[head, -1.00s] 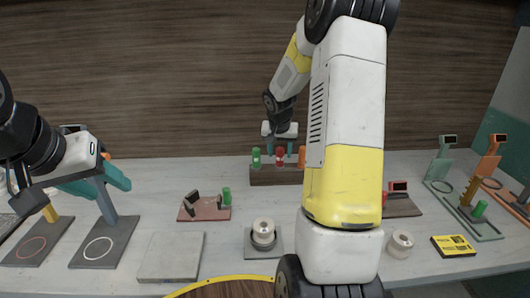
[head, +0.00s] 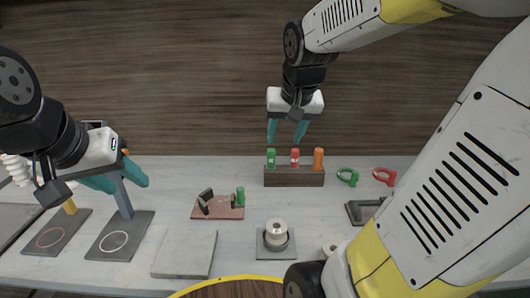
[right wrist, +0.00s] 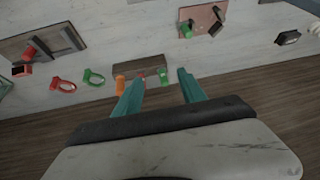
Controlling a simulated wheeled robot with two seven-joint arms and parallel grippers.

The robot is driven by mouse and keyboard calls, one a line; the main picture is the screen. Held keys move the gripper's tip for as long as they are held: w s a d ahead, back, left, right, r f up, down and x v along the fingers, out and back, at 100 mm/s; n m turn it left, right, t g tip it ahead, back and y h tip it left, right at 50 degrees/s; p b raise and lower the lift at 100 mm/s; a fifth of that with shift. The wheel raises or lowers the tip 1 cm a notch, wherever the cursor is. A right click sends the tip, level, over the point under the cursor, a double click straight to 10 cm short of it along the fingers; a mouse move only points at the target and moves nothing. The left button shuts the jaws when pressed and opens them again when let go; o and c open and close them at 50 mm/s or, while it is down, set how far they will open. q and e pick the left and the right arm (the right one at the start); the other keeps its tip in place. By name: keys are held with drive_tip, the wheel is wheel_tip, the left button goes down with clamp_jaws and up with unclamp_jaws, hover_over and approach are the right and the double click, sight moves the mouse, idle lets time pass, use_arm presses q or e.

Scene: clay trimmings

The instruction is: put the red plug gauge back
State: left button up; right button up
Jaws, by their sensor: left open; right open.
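The red plug gauge (head: 295,158) stands upright in the dark wooden rack (head: 294,179), between a green plug gauge (head: 271,158) and an orange one (head: 318,159). My right gripper (head: 286,136) is open and empty above the rack, its fingertips above and apart from the gauges. In the right wrist view, the rack (right wrist: 138,66) lies beyond the open fingers, with the green gauge (right wrist: 163,78) between them; the red gauge is partly hidden near one finger. My left gripper (head: 122,179) is open at the left, near a grey stand.
Green (head: 347,177) and red (head: 384,177) ring gauges lie right of the rack. A pink-based fixture (head: 218,211), a pale slab (head: 184,254) and a spool-like part (head: 276,233) stand in front. My arm covers the right side.

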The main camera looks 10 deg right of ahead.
drive_tip(key=s+a+n+y, duration=0.2)
drive_tip(key=s+a, duration=0.3)
drive_tip(key=s, duration=0.6)
drive_tip(key=shift+a+r+n+t, duration=0.15)
drive_tip(key=shift+a+n+t, duration=0.15)
drive_tip(key=shift+t, duration=0.1)
